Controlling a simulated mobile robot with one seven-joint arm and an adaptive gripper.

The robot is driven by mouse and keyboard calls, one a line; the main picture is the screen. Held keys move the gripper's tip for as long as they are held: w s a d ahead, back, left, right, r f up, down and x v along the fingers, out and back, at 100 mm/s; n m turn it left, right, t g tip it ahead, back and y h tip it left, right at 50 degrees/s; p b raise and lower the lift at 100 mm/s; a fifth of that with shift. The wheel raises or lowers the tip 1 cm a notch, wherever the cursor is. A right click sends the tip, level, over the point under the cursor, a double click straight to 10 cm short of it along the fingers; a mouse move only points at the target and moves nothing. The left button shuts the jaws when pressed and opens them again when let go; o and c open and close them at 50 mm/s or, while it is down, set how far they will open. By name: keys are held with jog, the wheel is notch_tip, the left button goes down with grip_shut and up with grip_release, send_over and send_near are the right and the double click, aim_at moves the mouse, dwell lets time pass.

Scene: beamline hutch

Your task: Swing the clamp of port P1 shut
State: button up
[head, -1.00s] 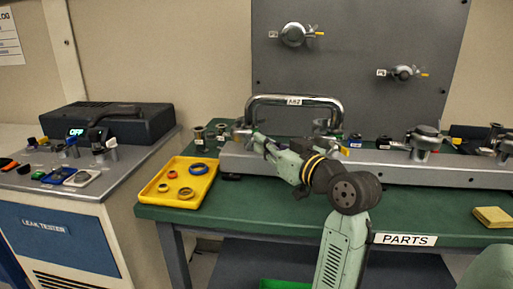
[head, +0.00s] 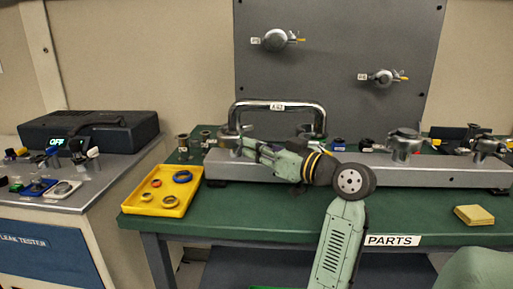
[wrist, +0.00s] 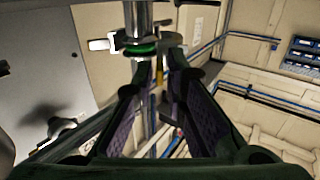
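A bent steel tube (head: 277,106) with a small tag stands on the left part of the silver manifold rail (head: 425,172). At its left foot, a port clamp is mostly hidden by my gripper in the head view. In the wrist view I see a vertical steel pipe (wrist: 138,18) with a green ring (wrist: 140,49) at its joint. A grey clamp part (wrist: 171,40) and a small yellow piece (wrist: 159,76) are just beyond my fingertips. My gripper (head: 243,146) is low at this foot; its fingers are apart in the wrist view (wrist: 157,82). I cannot read a P1 label.
A yellow tray (head: 147,208) with several rings lies left of the rail. More clamped ports (head: 404,143) stand to the right. A grey panel (head: 335,65) with two capped ports rises behind. A yellow block (head: 474,215) lies at the front right. The green bench front is mostly clear.

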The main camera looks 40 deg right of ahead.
jog(key=shift+o, duration=1.2)
jog(key=s+d, duration=0.1)
jog(key=s, duration=1.1)
jog(key=shift+c, duration=0.5)
